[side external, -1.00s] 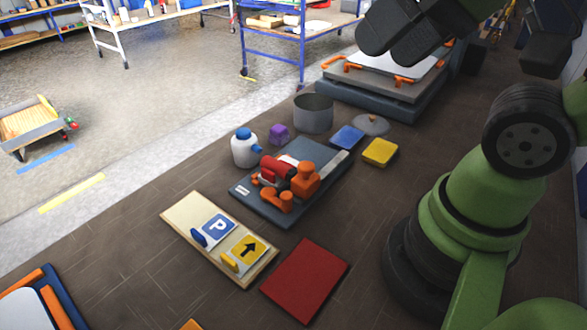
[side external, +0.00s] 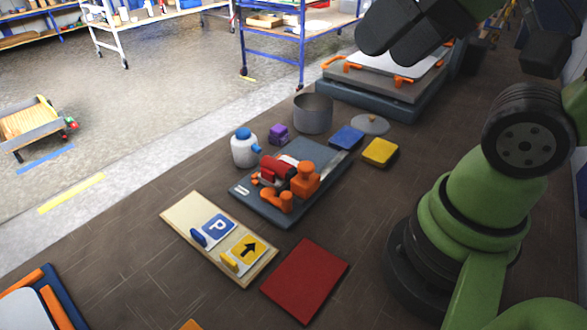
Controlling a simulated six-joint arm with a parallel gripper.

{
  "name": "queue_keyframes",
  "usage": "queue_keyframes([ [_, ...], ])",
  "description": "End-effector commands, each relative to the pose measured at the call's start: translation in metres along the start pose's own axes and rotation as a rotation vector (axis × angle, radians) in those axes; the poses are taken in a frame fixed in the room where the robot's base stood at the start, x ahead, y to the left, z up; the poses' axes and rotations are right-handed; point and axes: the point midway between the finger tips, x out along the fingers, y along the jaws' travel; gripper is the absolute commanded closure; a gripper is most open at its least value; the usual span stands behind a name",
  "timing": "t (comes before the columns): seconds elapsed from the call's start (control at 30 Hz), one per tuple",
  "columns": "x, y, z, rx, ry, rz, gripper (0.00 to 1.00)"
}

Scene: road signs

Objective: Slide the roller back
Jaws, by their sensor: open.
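The roller looks to be the red cylinder (side external: 277,167) with orange mounts (side external: 305,181) on a dark grey base plate (side external: 264,208) in the middle of the table. A pale strip shows on the plate behind it. My gripper (side external: 395,35) is at the top right of the side view, high above the table and well away from the roller. It is open, and nothing shows between its fingers. The arm's upper links are cut off by the picture's edge.
A sign board (side external: 220,240) and red mat (side external: 305,280) lie in front. A clamped platform (side external: 380,90) stands behind.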

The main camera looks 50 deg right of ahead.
Motion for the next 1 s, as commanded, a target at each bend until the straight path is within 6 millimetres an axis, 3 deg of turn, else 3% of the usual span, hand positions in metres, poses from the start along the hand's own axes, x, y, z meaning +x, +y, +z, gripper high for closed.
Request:
queue_keyframes([
  [0.17, 0.001, 0.000, -0.001, 0.003, -0.006, 0.003, 0.41],
  [0.37, 0.015, -0.002, -0.021, 0.066, -0.121, 0.064, 0.41],
  [0.57, 0.054, 0.004, -0.054, 0.188, -0.329, 0.172, 0.41],
  [0.7, 0.091, 0.016, -0.070, 0.281, -0.475, 0.246, 0.41],
  [1.0, 0.170, 0.055, -0.075, 0.463, -0.741, 0.374, 0.41],
])
